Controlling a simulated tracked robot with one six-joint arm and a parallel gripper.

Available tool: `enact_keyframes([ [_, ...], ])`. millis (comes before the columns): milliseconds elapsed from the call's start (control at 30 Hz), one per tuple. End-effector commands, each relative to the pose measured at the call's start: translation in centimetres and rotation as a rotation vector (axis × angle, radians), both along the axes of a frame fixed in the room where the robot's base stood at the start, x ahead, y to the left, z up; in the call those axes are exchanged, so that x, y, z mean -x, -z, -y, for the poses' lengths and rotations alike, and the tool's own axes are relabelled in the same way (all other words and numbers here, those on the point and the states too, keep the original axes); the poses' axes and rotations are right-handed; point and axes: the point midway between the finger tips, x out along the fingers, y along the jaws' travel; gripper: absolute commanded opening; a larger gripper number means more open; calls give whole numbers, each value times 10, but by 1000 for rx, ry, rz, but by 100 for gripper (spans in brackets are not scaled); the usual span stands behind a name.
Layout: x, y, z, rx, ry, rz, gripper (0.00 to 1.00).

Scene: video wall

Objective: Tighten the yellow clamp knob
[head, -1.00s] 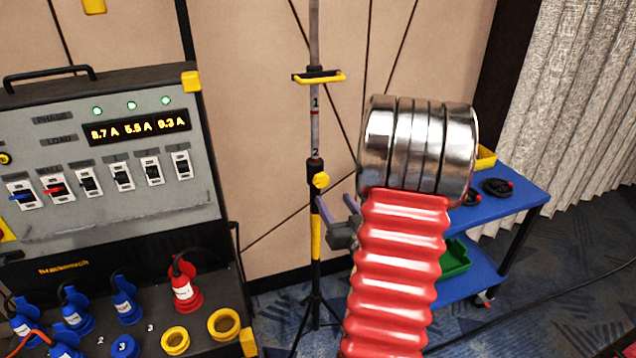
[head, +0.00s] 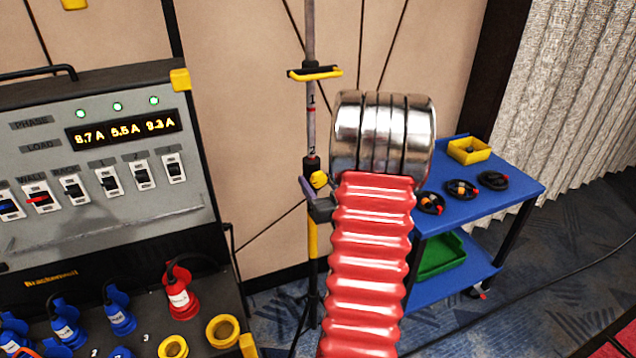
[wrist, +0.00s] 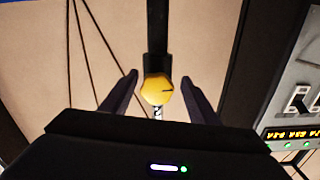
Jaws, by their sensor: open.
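The yellow clamp knob (head: 319,179) sits on the black collar of a thin upright stand (head: 311,130), just below the mark 2. In the wrist view the knob (wrist: 157,89) lies between the two dark fingers of my gripper (wrist: 158,85), with a gap on each side. A dark line shows on the knob's face. My gripper (head: 311,193) is open, and in the head view it is right at the knob. My red ribbed arm and its shiny metal joint hide most of the gripper's right side.
A grey power panel (head: 100,220) with switches and coloured plugs stands at the left. A blue cart (head: 500,200) with a yellow bin (head: 468,150), a green bin (head: 440,258) and coiled cables is at the right. A yellow-edged bracket (head: 315,73) sits higher on the stand.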

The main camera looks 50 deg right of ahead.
Motion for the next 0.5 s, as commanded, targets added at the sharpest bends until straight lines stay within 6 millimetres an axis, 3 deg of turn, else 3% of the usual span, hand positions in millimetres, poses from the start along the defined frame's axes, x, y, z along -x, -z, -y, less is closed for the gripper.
enact_keyframes([
  [500,4,0,3,0,8,0,23],
])
